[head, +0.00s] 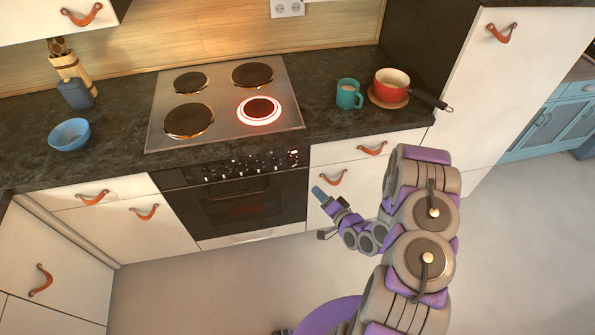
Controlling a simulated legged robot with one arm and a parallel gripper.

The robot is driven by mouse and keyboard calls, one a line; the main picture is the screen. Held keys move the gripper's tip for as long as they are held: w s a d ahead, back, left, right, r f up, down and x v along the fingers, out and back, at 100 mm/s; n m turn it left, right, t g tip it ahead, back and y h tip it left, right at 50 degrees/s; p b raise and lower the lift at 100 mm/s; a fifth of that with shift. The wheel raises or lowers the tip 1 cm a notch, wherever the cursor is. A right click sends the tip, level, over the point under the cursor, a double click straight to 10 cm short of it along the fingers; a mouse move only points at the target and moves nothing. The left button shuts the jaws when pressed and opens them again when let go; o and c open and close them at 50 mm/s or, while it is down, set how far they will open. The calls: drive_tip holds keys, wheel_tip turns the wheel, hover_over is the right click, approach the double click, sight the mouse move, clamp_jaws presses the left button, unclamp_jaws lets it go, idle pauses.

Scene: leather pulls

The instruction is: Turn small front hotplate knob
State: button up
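The cooktop (220,100) has four hotplates. The small front right hotplate (258,110) has a glowing red ring around it. A row of small knobs (245,165) runs along the black control panel (185,176) above the oven door. The knobs are too small to read their settings or tell which serves which hotplate. My gripper (320,196) is in front of the drawers just right of the oven, lower than the panel and apart from the knobs.
A teal mug (349,94) and a red pan (392,82) on a wooden trivet stand right of the cooktop. A blue bowl (69,135) and a utensil holder (72,70) stand left. Leather pulls (333,178) stick out from the drawers. The floor before the oven is clear.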

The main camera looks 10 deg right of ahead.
sight(293, 166)
drive_tip(key=b+x, duration=0.3)
drive_tip(key=x, duration=1.4)
drive_tip(key=shift+w, duration=0.15)
drive_tip(key=shift+c, duration=0.3)
clamp_jaws()
